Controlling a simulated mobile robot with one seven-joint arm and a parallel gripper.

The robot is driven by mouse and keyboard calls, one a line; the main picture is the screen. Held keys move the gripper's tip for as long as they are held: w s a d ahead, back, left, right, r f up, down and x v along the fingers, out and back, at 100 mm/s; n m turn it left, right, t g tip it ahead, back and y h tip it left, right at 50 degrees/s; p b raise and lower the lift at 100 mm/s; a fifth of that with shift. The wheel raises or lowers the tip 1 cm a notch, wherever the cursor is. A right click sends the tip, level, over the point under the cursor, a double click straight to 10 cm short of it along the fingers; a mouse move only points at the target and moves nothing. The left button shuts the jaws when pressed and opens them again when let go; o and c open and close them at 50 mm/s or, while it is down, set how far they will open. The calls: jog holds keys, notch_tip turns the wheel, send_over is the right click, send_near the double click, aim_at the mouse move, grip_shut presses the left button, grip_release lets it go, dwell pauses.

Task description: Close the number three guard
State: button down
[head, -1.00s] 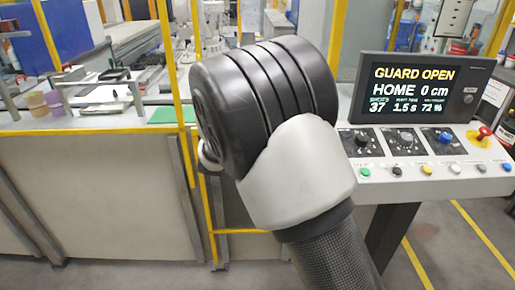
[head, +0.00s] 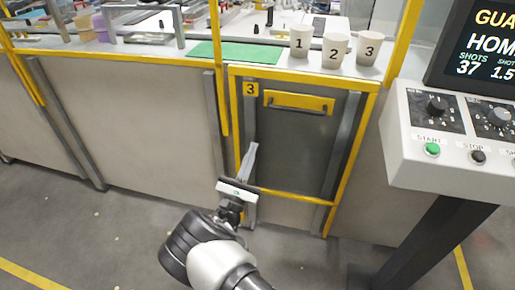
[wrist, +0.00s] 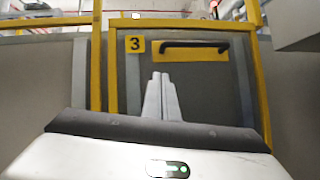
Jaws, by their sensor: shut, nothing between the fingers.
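The number three guard (head: 310,150) is a dark grey panel in a yellow frame, below the counter in the head view. A yellow plate with a dark bar handle (head: 298,104) runs across its upper part. A yellow "3" label (head: 251,90) is at its upper left. The wrist view also shows the guard (wrist: 205,85), its handle (wrist: 194,46) and label (wrist: 135,44). My gripper (head: 253,146) is shut and empty, its fingers pointing up near the guard's left rail in the head view. In the wrist view the fingertips (wrist: 158,76) appear below the handle, apart from it.
Cups numbered 1 (head: 299,42), 2 (head: 335,52) and 3 (head: 368,48) stand on the counter above the guard, beside a green mat (head: 235,53). A control console (head: 455,140) with a partly cropped display (head: 487,45) stands at right. Open floor lies in front.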

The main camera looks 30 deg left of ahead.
jog(key=s+r+x, duration=0.1)
jog(key=r+x, duration=0.1)
jog(key=x, duration=0.8)
jog(key=shift+d+r+b, duration=0.15)
jog(key=shift+d+b, duration=0.3)
